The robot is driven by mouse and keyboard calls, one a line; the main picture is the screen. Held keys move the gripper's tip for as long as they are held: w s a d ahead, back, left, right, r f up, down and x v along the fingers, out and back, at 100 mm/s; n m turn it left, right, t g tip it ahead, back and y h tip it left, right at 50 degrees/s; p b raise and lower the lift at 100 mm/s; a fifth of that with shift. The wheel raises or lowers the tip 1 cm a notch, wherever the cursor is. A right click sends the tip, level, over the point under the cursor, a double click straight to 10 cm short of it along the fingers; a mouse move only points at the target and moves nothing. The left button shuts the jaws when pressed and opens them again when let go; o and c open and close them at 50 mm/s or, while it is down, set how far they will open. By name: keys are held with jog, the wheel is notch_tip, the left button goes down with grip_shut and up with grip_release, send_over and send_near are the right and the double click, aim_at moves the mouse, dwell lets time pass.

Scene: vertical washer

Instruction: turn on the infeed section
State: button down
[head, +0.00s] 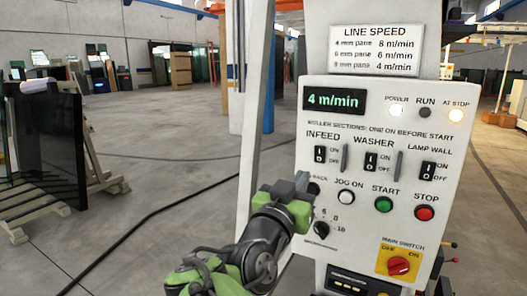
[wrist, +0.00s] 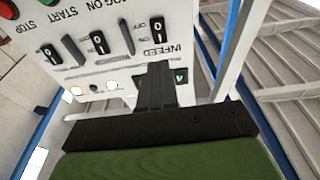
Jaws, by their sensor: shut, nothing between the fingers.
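The infeed switch (head: 320,154) is a black rocker under the INFEED label on the white control panel (head: 375,133), with ON marked above OFF. It also shows in the wrist view (wrist: 158,28). I cannot tell which way it is set. My gripper (head: 303,182) is shut and empty. In the head view its tips show just below and left of the infeed switch, partly covering the jog back button. In the wrist view the shut fingers (wrist: 157,75) reach toward the INFEED label, seemingly apart from the panel.
The washer switch (head: 371,162) and lamp wall switch (head: 428,171) sit to the right, with upright grey bars (head: 399,164) between switches. Below are the start (head: 383,204) and stop (head: 424,213) buttons and main switch (head: 398,266). The power and at-stop lamps glow; run is dark. A post (head: 255,120) stands left.

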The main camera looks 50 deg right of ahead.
aim_at(320, 151)
jog(key=p+x, duration=0.3)
jog(key=x, duration=0.7)
jog(key=shift+d+p, duration=0.3)
jog(key=shift+p, duration=0.1)
